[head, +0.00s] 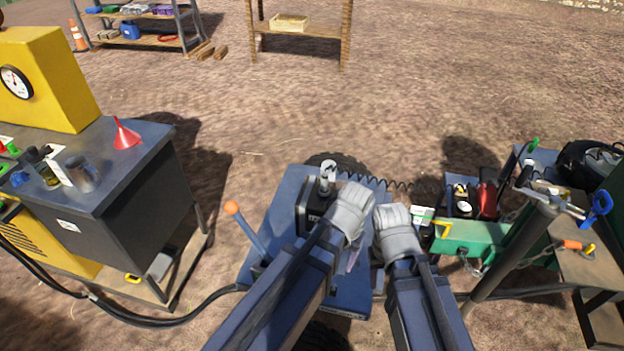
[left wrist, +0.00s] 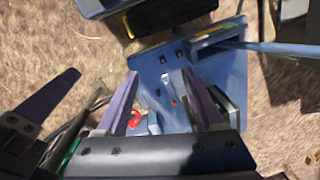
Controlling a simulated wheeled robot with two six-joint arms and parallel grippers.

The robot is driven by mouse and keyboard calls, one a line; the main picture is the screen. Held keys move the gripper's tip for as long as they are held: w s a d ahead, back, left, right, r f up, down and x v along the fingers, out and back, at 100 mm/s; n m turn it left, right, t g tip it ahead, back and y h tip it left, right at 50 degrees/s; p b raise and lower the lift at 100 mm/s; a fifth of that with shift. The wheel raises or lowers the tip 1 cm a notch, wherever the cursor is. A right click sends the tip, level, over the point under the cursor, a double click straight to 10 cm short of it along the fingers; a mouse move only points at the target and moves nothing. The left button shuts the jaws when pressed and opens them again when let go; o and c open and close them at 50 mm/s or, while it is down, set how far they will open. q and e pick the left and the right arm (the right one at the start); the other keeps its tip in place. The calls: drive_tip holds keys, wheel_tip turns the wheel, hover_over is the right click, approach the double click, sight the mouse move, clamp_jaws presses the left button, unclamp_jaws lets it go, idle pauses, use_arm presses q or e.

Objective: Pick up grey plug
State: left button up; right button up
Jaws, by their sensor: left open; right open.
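A pale grey plug-like piece (head: 328,172) stands upright on a black box (head: 310,208) on the blue cart. A dark coiled cord runs right from near it. My left gripper (left wrist: 162,95) is open in the left wrist view, purple fingers apart with nothing between them, above a blue plate of the cart. In the head view its fingers are mostly hidden by my wrist, just right of the black box. My right gripper (head: 380,262) is open over the cart's right edge, mostly hidden by its arm; a purple finger shows in the left wrist view.
The blue cart (head: 282,195) carries an orange-tipped lever (head: 233,208) at its left. A dark bench (head: 110,185) with a red funnel (head: 126,134) stands left. A green unit (head: 470,236) with clutter stands right, close to my right arm.

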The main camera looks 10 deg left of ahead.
sight(324, 171)
use_arm(q)
drive_tip(key=w+a+f+n+b, duration=0.1)
drive_tip(key=w+a+n, duration=0.2)
drive_tip(key=w, duration=0.9)
drive_tip(key=w+a+f+n+b, duration=0.1)
drive_tip(key=w+a, duration=0.4)
drive_tip(key=w, duration=0.8)
drive_tip(key=w+a+f+n+h+b, duration=0.1)
drive_tip(key=w+a+n, duration=0.3)
drive_tip(key=w, duration=0.9)
drive_tip(key=shift+w+f+n+b, duration=0.2)
drive_tip(key=shift+f+n+b, duration=0.1)
drive_tip(key=shift+f+n, duration=0.35)
drive_tip(key=shift+s+f+b, duration=0.15)
drive_tip(key=shift+f+b, duration=0.15)
drive_tip(key=shift+b, duration=0.05)
wheel_tip(324, 171, down, 7)
drive_tip(key=b, duration=0.7)
drive_tip(key=shift+d+f, duration=0.1)
drive_tip(key=shift+f, duration=0.1)
drive_tip(key=shift+r, duration=0.15)
clamp_jaws()
